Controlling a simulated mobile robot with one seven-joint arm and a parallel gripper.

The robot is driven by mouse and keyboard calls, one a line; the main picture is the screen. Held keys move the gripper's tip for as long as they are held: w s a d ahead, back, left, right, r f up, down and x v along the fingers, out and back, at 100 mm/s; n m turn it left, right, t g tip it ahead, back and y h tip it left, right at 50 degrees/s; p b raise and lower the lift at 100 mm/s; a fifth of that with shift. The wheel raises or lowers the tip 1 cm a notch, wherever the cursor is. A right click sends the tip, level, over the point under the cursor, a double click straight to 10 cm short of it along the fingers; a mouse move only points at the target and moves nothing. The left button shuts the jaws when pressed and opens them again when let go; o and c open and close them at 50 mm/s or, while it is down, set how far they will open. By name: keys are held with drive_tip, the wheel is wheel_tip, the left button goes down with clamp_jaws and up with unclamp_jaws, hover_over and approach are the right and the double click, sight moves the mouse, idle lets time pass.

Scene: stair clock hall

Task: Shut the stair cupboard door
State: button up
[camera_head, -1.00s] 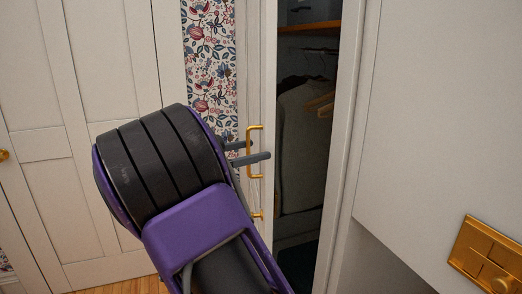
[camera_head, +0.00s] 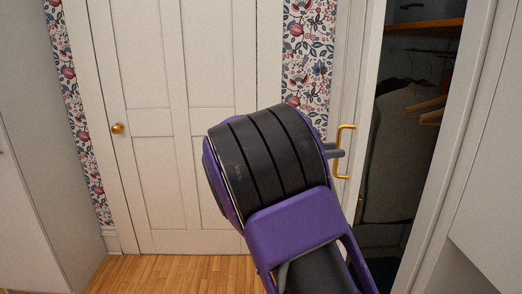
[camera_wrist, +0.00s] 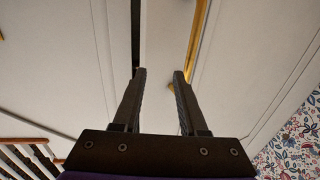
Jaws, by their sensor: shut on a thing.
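The white stair cupboard door (camera_head: 345,90) stands part open, with the dark cupboard inside (camera_head: 395,150) showing to its right. Its brass bar handle (camera_head: 343,165) is upright on the door's face; it also shows in the wrist view (camera_wrist: 198,40). In the wrist view the two dark fingers of my gripper (camera_wrist: 160,75) stand apart, and the right one hides part of the handle. The exact contact is hard to see.
Inside hang clothes (camera_head: 395,125) and wooden hangers (camera_head: 428,110) under a shelf (camera_head: 425,25). A closed white panelled door (camera_head: 160,70) with a brass knob (camera_head: 118,129) is at the left. Wallpaper (camera_head: 307,60) lies between. Bare wooden floor (camera_head: 170,272) is at the lower left. Banisters (camera_wrist: 30,160) show in the wrist view.

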drive_tip(key=a+p, duration=0.1)
drive_tip(key=a, duration=1.5)
drive_tip(key=shift+w+a, duration=0.15)
idle(0.8)
drive_tip(key=shift+b, duration=0.35)
drive_tip(key=shift+r, duration=0.15)
